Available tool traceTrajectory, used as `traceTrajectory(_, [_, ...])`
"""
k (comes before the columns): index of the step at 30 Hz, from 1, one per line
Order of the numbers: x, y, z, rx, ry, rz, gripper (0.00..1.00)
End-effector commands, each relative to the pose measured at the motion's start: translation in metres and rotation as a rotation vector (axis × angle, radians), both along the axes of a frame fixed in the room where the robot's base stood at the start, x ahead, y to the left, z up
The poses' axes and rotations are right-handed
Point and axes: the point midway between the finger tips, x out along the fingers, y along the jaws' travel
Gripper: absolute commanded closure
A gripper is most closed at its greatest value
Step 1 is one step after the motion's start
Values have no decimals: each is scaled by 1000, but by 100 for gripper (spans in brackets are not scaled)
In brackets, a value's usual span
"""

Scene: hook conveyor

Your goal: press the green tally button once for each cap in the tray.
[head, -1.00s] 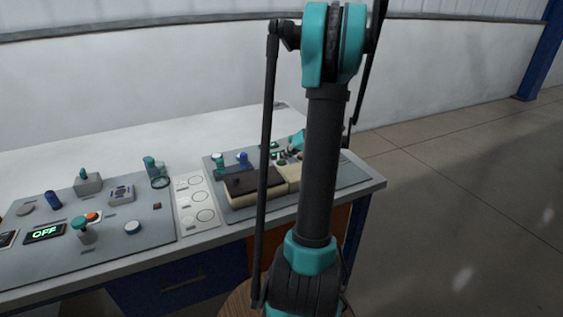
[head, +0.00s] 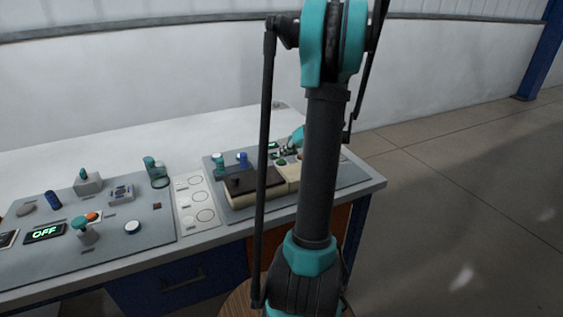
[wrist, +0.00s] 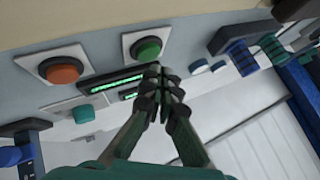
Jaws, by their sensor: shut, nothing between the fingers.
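The green button (wrist: 146,50) sits on a pale square plate in the wrist view, and it also shows in the head view (head: 282,162). My gripper (wrist: 158,72) is shut and empty. Its fingertips overlap the lower edge of the button's plate in the wrist view; I cannot tell whether they touch anything. In the head view my arm hides most of the gripper. A dark-topped cream box (head: 255,183) stands left of the button. I cannot make out which container is the tray, or count caps in it.
An orange button (wrist: 62,70) is beside the green one, with a lit green display (wrist: 112,81) near them. Teal and blue-topped pieces (head: 218,163) stand behind the cream box.

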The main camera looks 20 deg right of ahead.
Motion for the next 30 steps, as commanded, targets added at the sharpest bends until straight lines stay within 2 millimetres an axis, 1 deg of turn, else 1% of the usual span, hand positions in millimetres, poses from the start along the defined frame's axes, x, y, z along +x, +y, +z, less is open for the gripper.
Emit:
traceTrajectory(5, [0,0,6,0,0,0,100])
traceTrajectory(18, [0,0,45,0,0,0,100])
traceTrajectory(23, [0,0,50,0,0,0,100])
traceTrajectory(30, [0,0,50,0,0,0,100])
